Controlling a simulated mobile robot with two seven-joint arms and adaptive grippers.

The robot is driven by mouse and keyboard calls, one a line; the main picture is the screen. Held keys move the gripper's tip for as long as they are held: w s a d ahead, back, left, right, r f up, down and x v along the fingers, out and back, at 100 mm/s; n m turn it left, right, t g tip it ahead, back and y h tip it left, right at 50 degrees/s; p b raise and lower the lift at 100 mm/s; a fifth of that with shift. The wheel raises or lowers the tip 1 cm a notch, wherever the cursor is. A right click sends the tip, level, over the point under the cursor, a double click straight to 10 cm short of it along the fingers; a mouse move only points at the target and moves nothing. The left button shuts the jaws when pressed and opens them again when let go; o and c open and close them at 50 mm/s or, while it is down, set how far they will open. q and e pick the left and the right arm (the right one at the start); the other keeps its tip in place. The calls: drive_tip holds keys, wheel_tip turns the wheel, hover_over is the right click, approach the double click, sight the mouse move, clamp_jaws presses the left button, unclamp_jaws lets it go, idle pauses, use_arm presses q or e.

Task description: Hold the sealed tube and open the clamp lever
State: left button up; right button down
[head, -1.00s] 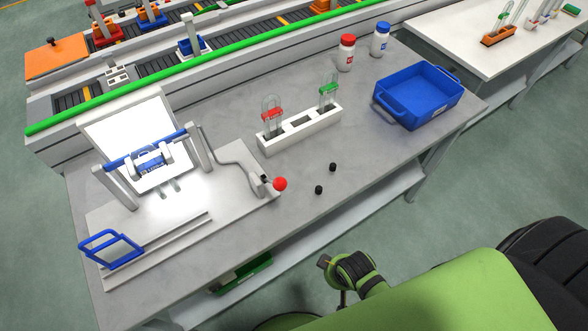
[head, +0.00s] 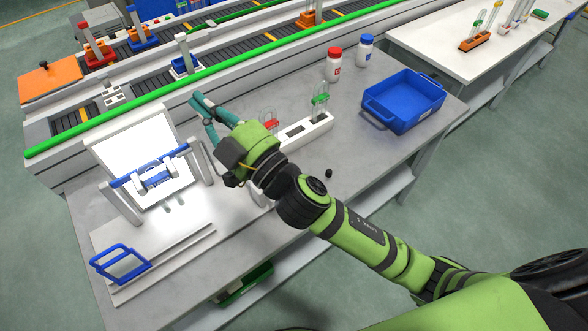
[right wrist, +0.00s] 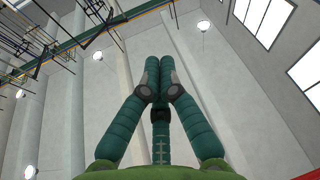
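The sealing stand (head: 122,208) is on the left of the table, with a blue bar and a blue-and-white clamp (head: 155,177) across its frame. I cannot tell whether a tube is in the clamp. The red-knobbed lever is hidden behind my right arm. The white rack (head: 322,126) holds a tube with a red clip (head: 271,124) and a tube with a green clip (head: 320,100). My right gripper (head: 196,100) is above the table, between the stand's bright panel and the rack. Its fingertips meet with nothing between them in the right wrist view (right wrist: 161,68). My left gripper is out of view.
A blue bin (head: 404,108) stands at the table's right end. A red-capped bottle (head: 333,65) and a blue-capped bottle (head: 364,51) stand by the back edge. A small black piece (head: 328,173) lies on the tabletop. A conveyor with a green rail (head: 270,75) runs behind.

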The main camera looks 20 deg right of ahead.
drive_tip(key=s+a+r+n+g+y, duration=0.5)
drive_tip(key=s+a+n+g+y, duration=0.4)
drive_tip(key=n, duration=0.3)
drive_tip(key=s+a+f+n+g+h, duration=0.3)
drive_tip(key=s+f+n+g+h, duration=0.35)
drive_tip(key=f+n+g, duration=0.55)
drive_tip(key=w+d+f+h, duration=0.2)
drive_tip(key=d+f+h, duration=0.4)
drive_tip(key=d+f, duration=0.25)
drive_tip(key=w+d+f+m+t+h, duration=0.1)
drive_tip(key=w+d+h, duration=0.3)
drive_tip(key=d, duration=0.5)
drive_tip(key=w+d+m+t+h, duration=0.2)
drive_tip(key=w+d+h, duration=0.25)
drive_tip(key=d, duration=0.35)
use_arm(q)
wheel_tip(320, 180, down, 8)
drive_tip(key=b, duration=0.7)
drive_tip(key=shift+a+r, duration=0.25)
use_arm(e)
wheel_tip(320, 180, down, 11)
drive_tip(key=shift+y, duration=0.3)
